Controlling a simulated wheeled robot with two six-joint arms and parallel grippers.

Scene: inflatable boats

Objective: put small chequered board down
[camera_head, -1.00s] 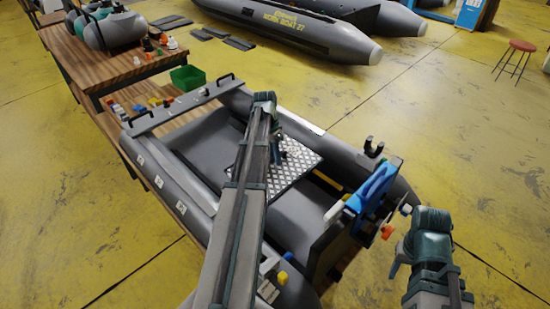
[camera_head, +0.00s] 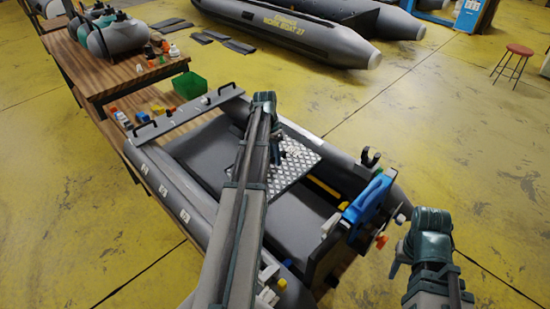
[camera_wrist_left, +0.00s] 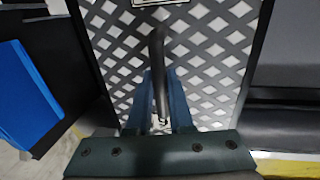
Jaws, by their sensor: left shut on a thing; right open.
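The small chequered board (camera_head: 290,158) is a grey and white lattice plate above the floor of the grey inflatable boat (camera_head: 180,195). My left gripper (camera_head: 275,148) reaches in over the boat and is shut on the board. In the left wrist view the board (camera_wrist_left: 205,55) fills the middle, and my left gripper (camera_wrist_left: 160,95) is closed around a dark upright handle on it. Part of the board is hidden behind my left arm. Whether it touches the boat floor I cannot tell. My right gripper (camera_head: 396,262) is open and empty, right of the boat.
A blue outboard piece (camera_head: 368,198) stands at the boat's near right end. A grey bench plank (camera_head: 185,112) with black handles crosses the far end. A green bin (camera_head: 190,84) and wooden table (camera_head: 120,75) are behind.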

